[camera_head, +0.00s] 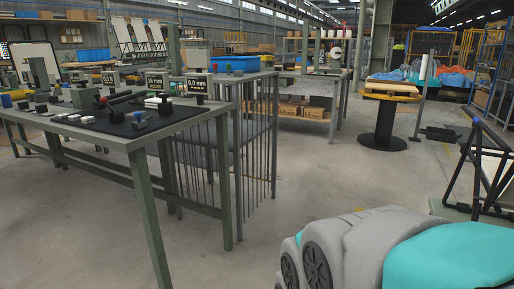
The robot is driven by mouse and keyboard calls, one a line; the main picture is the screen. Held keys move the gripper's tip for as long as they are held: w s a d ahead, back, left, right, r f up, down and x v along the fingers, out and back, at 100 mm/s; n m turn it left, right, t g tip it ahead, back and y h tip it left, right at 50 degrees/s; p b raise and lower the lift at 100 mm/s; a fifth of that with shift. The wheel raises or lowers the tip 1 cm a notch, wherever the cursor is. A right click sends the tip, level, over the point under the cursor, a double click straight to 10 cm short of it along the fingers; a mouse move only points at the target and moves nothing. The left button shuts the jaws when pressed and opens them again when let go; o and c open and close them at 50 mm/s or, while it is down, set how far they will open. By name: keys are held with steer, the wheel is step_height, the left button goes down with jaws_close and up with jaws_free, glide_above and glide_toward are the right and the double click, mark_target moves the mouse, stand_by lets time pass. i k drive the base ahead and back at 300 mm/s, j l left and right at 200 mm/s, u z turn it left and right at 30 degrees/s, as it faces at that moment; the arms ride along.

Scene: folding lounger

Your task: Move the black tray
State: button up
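A flat black sheet or shallow tray (181,116) lies on the grey-green workbench (182,207) at the left, with small blocks and parts standing on it. My gripper is not in view.
A second table with vertical bars (256,150) stands behind the bench. A round-based stand (383,128) with a wooden top is at the back right. A black tubular frame (487,165) stands at the right edge. The floor in the middle is clear.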

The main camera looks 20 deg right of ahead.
mark_target(445, 136)
steer(key=i+z, duration=0.2)
steer(key=z, duration=0.25)
steer(key=i+z, duration=0.25)
steer(key=z, duration=0.25)
steer(key=i+j+z, duration=0.15)
steer(key=z, duration=0.3)
steer(key=i+j+z, duration=0.2)
steer(key=z, duration=0.25)
